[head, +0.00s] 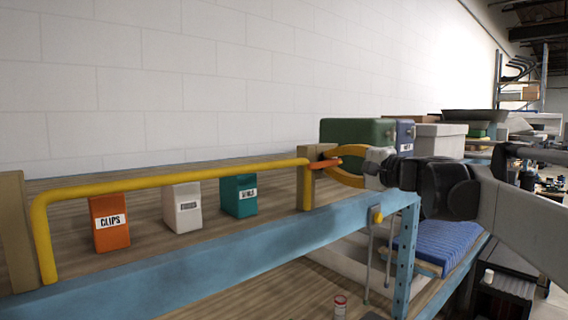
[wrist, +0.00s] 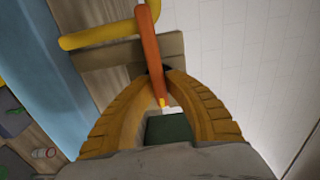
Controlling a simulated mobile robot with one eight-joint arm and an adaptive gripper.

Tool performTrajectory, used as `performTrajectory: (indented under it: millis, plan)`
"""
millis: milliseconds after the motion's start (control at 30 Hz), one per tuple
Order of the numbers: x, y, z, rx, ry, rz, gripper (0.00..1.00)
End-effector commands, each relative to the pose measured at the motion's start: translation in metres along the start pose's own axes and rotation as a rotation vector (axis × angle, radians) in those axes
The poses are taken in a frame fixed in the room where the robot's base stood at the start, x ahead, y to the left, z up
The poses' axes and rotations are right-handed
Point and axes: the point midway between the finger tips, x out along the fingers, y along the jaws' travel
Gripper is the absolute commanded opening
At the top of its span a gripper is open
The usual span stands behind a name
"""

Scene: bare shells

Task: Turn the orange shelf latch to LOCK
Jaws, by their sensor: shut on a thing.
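The orange latch (head: 324,164) is at the right end of the yellow bar, at the wooden post (head: 305,180). It points right, roughly level, in the head view. My gripper (head: 340,162) has its yellow fingers shut on the latch. In the wrist view, the latch lever (wrist: 149,45) runs down between my gripper's fingertips (wrist: 163,76), and its end shows inside the finger gap. No LOCK mark can be read in either view.
The yellow bar (head: 170,179) spans the shelf front above the blue beam (head: 200,256). Behind it stand an orange CLIPS box (head: 109,222), a white box (head: 182,208) and a teal box (head: 239,196). Green (head: 352,132) and grey bins (head: 440,140) stand beyond my gripper.

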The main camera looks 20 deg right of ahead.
Motion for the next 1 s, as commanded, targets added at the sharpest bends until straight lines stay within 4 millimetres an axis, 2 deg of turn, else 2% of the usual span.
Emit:
performTrajectory:
  millis: [533, 567, 600, 633, 900, 1000]
  plan:
    - [0.0001, 0.0007, 0.0007, 0.024, -0.002, 0.001, 0.0]
    - [0.0001, 0.0007, 0.0007, 0.024, -0.002, 0.001, 0.21]
    - [0.0002, 0.0007, 0.0007, 0.024, -0.002, 0.001, 0.33]
    - [0.0001, 0.0006, 0.0006, 0.024, -0.002, 0.001, 0.36]
    - [-0.0004, 0.0001, 0.0001, 0.024, 0.0, 0.0, 0.36]
    - [-0.0061, 0.0, -0.0002, 0.024, 0.001, 0.0, 0.36]
